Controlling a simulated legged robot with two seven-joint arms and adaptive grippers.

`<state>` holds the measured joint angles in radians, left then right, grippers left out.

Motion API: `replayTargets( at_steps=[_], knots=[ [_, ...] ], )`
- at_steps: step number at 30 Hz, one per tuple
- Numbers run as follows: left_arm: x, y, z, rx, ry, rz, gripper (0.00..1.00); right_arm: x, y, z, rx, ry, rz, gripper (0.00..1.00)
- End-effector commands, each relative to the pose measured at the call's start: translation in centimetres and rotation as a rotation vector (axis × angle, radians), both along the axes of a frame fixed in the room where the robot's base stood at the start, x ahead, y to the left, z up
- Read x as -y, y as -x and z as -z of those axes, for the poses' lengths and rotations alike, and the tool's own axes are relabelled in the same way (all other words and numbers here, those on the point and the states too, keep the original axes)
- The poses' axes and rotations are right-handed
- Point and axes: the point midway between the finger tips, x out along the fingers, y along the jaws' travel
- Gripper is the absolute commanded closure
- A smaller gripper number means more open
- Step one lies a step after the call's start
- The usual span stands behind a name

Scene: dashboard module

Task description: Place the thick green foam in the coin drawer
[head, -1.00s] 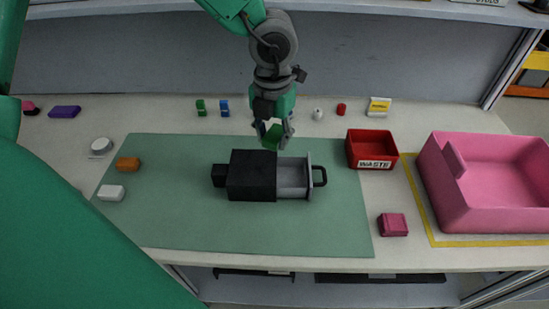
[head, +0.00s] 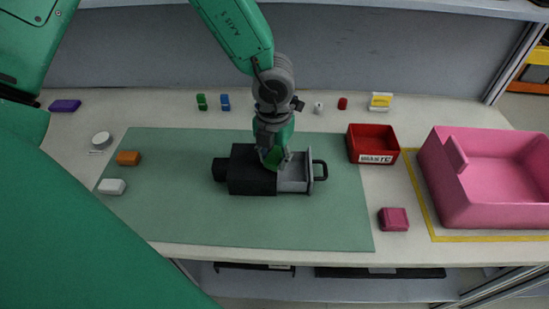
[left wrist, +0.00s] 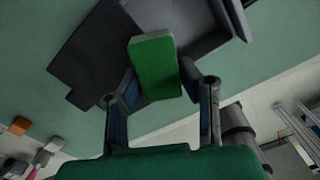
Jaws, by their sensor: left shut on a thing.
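My left gripper (head: 275,160) is shut on the thick green foam (left wrist: 155,66), which stands out between its two fingers in the left wrist view. In the head view, the gripper and foam are over the black coin drawer housing (head: 250,181), near where the grey open drawer (head: 295,180) begins. The drawer is pulled out to the right and its visible floor is empty. The housing (left wrist: 95,52) and drawer (left wrist: 180,22) also show in the left wrist view. I cannot tell whether the foam touches the drawer. My right gripper is not in view.
Orange (head: 128,158) and white (head: 111,187) blocks lie left. The green mat (head: 250,228) is clear in front.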

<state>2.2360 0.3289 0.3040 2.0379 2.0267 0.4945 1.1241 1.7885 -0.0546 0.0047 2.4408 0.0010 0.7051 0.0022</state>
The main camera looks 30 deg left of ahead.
Motion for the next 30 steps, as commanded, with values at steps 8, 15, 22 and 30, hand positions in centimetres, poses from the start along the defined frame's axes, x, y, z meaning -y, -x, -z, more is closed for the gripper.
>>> replayTargets(
  at_steps=[8,15,22,30],
  knots=[
    [0.0,0.0,0.6,0.002,0.001,-0.001,0.83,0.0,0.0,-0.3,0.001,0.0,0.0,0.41],
    [0.0,0.0,1.2,0.001,0.001,-0.001,0.83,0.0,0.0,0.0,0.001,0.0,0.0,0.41],
    [0.0,0.0,1.0,0.002,0.001,-0.001,0.48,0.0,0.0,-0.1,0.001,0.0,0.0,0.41],
    [0.0,-0.1,1.2,0.003,0.0,0.0,0.48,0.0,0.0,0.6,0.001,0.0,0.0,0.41]
  ],
)
